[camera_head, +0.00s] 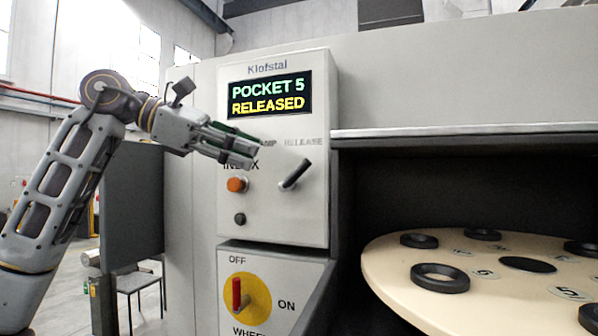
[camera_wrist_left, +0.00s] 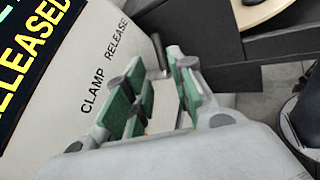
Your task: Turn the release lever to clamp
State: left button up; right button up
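The release lever (camera_head: 296,174) is a dark handle on the grey control panel, tilted up and to the right, toward the RELEASE label. The display (camera_head: 269,95) reads POCKET 5 RELEASED. My left gripper (camera_head: 252,154) is just left of and above the lever, in front of the panel, and covers part of the CLAMP label. In the left wrist view, its green-padded fingers (camera_wrist_left: 158,70) are apart and empty. The lever (camera_wrist_left: 159,54) shows there beyond the fingertips, in line with the gap; I see no contact. My right gripper is not in view.
An orange button (camera_head: 237,184) and a black knob (camera_head: 239,219) sit below my left gripper. A red switch (camera_head: 237,293) on a yellow disc is lower. A round cream table (camera_head: 405,279) with several black rings is at the right, under a ledge.

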aim_at(299, 172)
pick_arm(q)
jog(key=p+x, duration=0.1)
jog(key=x, duration=1)
jog(key=shift+w+d, duration=0.1)
jog(key=shift+d, duration=0.15)
jog(key=shift+c, duration=0.2)
grip_shut()
